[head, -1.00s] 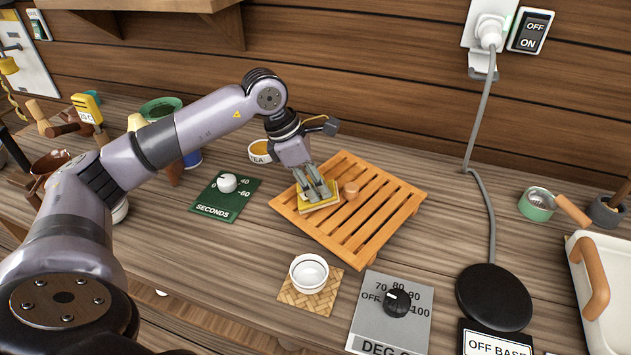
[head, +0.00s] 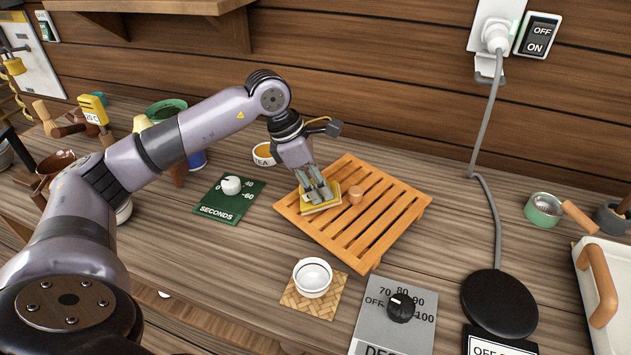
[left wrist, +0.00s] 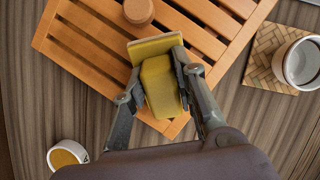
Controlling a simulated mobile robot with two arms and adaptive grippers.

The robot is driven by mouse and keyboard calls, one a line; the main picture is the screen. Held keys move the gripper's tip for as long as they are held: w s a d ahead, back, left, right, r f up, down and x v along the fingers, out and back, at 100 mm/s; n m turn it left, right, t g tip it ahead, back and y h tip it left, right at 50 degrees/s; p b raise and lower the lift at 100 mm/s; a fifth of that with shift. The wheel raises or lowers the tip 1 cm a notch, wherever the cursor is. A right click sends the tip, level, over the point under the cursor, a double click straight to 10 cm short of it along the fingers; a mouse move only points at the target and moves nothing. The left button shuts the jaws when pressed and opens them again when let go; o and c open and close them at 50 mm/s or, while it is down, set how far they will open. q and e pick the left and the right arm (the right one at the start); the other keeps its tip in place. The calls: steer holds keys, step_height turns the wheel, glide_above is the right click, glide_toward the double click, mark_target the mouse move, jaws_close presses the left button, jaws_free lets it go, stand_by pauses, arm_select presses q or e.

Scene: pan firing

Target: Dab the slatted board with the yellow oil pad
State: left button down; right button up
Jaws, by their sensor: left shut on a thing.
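The slatted board (head: 372,228) is orange wood and lies on the counter in the middle of the head view; it also fills the top of the left wrist view (left wrist: 85,45). My left gripper (head: 317,192) is at the board's left corner, pointing down. It is shut on the yellow oil pad (left wrist: 160,85), with a finger on each side. In the head view the pad (head: 322,207) is at the board's surface; I cannot tell whether it presses on it. A small round wooden knob (head: 355,194) is beside the pad. My right gripper is not in view.
A white cup (head: 312,276) stands on a woven mat in front of the board. A seconds dial (head: 230,198) is to the left and a degrees dial (head: 400,308) in front. A tea cup (head: 263,154) is behind.

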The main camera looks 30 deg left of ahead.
arm_select(q)
steer(key=shift+s+d, duration=0.1)
steer(key=shift+d, duration=0.35)
steer(key=shift+r, duration=0.1)
steer(key=shift+r+p, duration=0.4)
steer(key=shift+r, duration=0.2)
steer(key=shift+r+p, duration=1.75)
steer(key=shift+r, duration=0.8)
